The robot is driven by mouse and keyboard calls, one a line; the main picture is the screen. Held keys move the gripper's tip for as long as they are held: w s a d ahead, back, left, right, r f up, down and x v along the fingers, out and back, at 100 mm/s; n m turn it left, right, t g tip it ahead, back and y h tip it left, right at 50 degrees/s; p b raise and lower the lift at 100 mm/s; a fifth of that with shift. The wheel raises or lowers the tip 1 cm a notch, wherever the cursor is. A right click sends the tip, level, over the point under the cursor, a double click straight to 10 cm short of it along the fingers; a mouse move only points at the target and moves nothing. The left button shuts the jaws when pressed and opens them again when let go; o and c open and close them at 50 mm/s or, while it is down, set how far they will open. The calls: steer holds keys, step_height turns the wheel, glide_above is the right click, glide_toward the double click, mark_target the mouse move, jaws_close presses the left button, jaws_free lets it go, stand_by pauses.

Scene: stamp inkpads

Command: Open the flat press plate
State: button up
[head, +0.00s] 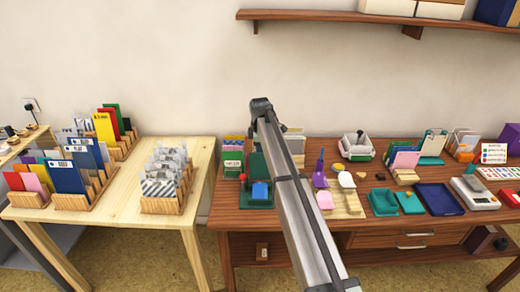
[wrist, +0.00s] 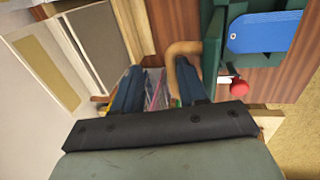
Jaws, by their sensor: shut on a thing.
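The press stands near the left end of the dark wooden table: in the head view it has a green base (head: 258,203), a blue pad (head: 260,190) and a red knob (head: 243,177). A dark green plate (head: 257,164) stands upright behind the pad. In the wrist view the blue pad (wrist: 265,32) and red knob (wrist: 238,87) are at the upper right. The exact contact is partly hidden. In the head view my arm hides the gripper.
Left of the press, a pale table (head: 190,222) holds wooden racks of cards, beyond a gap. To the right stand a purple bottle (head: 319,172), green trays (head: 383,202) and a dark blue tray (head: 440,199). A shelf (head: 330,15) hangs above.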

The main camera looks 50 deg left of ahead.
steer(key=shift+o, duration=0.6)
steer(key=shift+w+a, duration=0.15)
steer(key=shift+s+r, duration=0.1)
steer(key=shift+s, duration=0.15)
step_height(320, 180, up, 13)
steer(key=s+d, duration=0.2)
steer(key=shift+d+r, duration=0.15)
steer(key=shift+r, duration=0.05)
stand_by(0.6)
